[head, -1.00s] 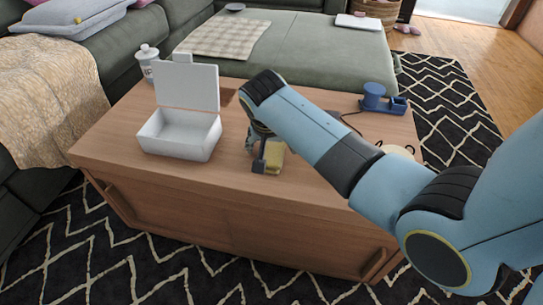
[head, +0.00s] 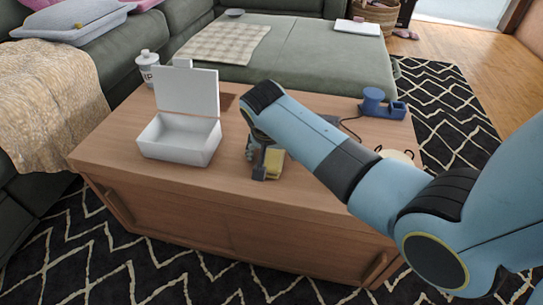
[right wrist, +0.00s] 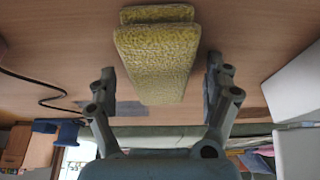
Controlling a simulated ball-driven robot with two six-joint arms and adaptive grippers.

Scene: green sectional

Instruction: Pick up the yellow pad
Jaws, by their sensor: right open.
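The yellow pad (head: 274,163) lies on the wooden table near its front edge, partly hidden by my right gripper (head: 258,160) in the head view. In the right wrist view the pad (right wrist: 155,60) is a speckled yellow block lying between the two spread fingers of the right gripper (right wrist: 162,85). There is a visible gap between the pad and each finger. The right gripper is open and holds nothing. My left gripper is in neither view.
An open white box (head: 180,138) with its lid raised stands left of the gripper. A blue tape dispenser (head: 383,105) and a cable are at the back right of the wooden table (head: 115,150). A white bottle (head: 149,68) stands at the back left.

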